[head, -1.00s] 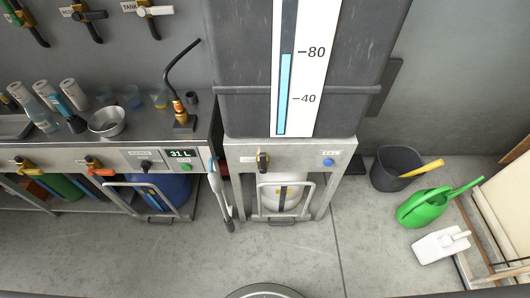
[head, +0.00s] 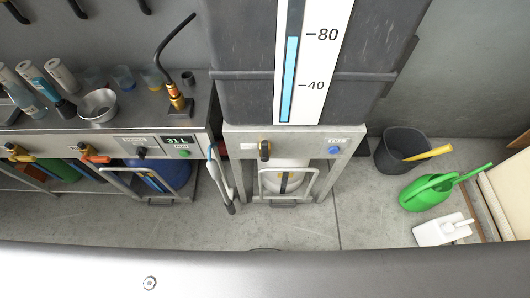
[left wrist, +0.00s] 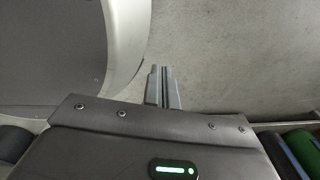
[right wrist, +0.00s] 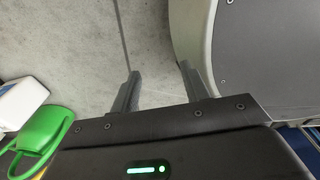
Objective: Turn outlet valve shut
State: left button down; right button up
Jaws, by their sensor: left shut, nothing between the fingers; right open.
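Below the tall grey tank (head: 237,95), a valve with a black handle and a yellow-brass body (head: 264,150) sits on the metal stand's front panel in the head view. Its handle hangs vertically. The small label beside it is too small to read, so I cannot confirm that it is the outlet valve. My left gripper (left wrist: 163,87) is shut and empty over bare floor in the left wrist view. My right gripper (right wrist: 160,85) is open and empty over the floor in the right wrist view. Neither gripper shows in the head view.
A blue button (head: 335,150) is right of the valve. A bench with a yellow valve (head: 18,153) and an orange-handled valve (head: 95,156) stands left.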

aim_at(264, 144)
jog(key=u, duration=1.65)
jog(key=k, duration=1.05)
jog(key=z, duration=2.3)
